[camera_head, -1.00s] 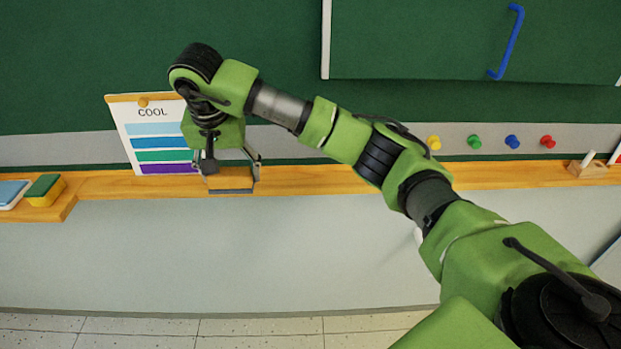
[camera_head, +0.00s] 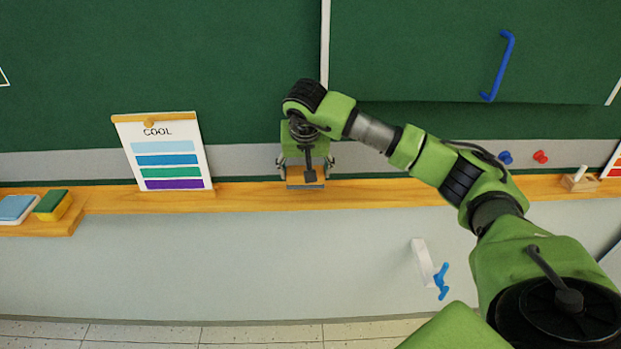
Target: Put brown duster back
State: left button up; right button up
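My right gripper (camera_head: 306,170) is at the chalkboard's wooden ledge, right of the COOL chart. It is shut on the brown duster (camera_head: 319,174), a small brown block with a grey underside. The duster appears level, at the ledge's height; I cannot tell whether it touches the ledge (camera_head: 245,196). The gripper's dark parts hide the middle of the duster. My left gripper is not in view.
The COOL chart (camera_head: 163,150) stands on the ledge. A green and yellow sponge (camera_head: 52,205) and a blue item (camera_head: 15,208) lie at far left. A wooden chalk holder (camera_head: 579,182) is at right. The ledge between chart and gripper is clear.

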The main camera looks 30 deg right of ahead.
jog(key=shift+s+d+f, duration=0.1)
jog(key=shift+d+f, duration=0.35)
jog(key=shift+f, duration=0.05)
jog(key=f, duration=0.1)
jog(key=f+p, duration=0.2)
jog(key=shift+s+d, duration=0.1)
jog(key=shift+d, duration=0.15)
jog(key=shift+f, duration=0.35)
jog(key=o, duration=1)
jog(key=shift+b+v, duration=1.2)
jog(key=shift+v, duration=4.8)
